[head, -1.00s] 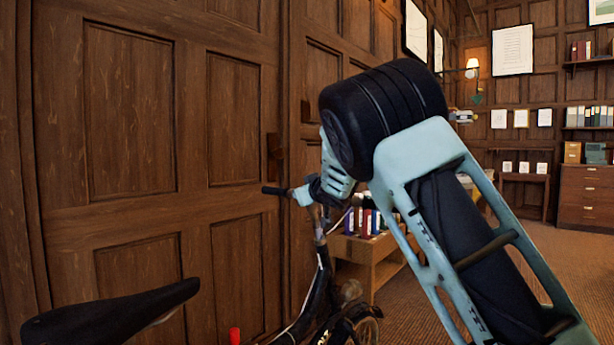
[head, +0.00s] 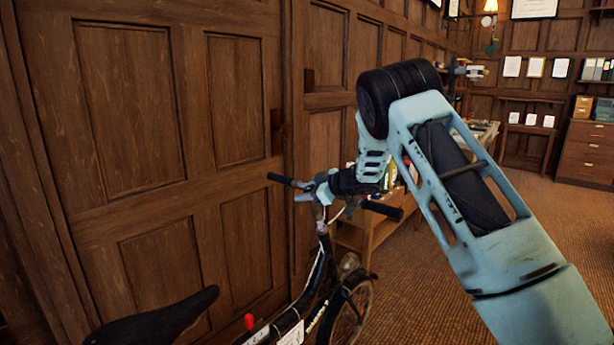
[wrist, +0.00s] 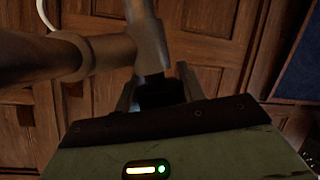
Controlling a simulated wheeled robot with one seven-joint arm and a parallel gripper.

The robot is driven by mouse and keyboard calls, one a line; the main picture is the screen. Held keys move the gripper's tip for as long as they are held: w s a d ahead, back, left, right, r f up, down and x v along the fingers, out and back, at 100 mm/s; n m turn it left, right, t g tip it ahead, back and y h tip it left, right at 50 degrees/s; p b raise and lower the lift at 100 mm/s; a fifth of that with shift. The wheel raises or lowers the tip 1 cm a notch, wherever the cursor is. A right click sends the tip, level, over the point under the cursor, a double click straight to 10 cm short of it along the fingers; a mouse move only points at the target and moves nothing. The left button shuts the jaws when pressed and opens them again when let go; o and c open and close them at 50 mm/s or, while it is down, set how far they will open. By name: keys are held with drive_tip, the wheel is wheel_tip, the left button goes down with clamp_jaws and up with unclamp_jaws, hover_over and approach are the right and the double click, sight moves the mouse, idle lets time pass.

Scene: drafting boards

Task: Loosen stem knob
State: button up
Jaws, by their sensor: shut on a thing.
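A black bicycle (head: 318,268) stands along the wood-panelled wall in the head view. Its handlebar (head: 278,179) and upright stem (head: 322,222) are at the picture's middle. My gripper (head: 327,184) is at the top of the stem in the head view, where its fingertips are hard to make out. In the wrist view my gripper (wrist: 158,88) is shut on a dark piece, apparently the stem knob (wrist: 160,94), between its two fingers. The knob is in shadow and partly hidden by the gripper body. The grey stem tube (wrist: 149,45) meets the handlebar tube (wrist: 95,52) just beyond it.
The saddle (head: 155,318) is at the lower left. A red-topped item (head: 249,321) sits by the frame. A wooden table (head: 352,238) stands behind the handlebar, with drawers (head: 587,153) at the far right. Carpet (head: 450,300) to the right is clear.

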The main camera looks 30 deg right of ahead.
drive_tip(key=shift+a+r+n+g+y+p, duration=0.15)
drive_tip(key=shift+n+g+y+p, duration=0.2)
drive_tip(key=shift+p, duration=0.5)
drive_tip(key=o, duration=1)
drive_tip(key=shift+c, duration=0.2)
wheel_tip(320, 180, up, 10)
drive_tip(key=shift+f+p, duration=0.15)
drive_tip(key=shift+p, duration=0.25)
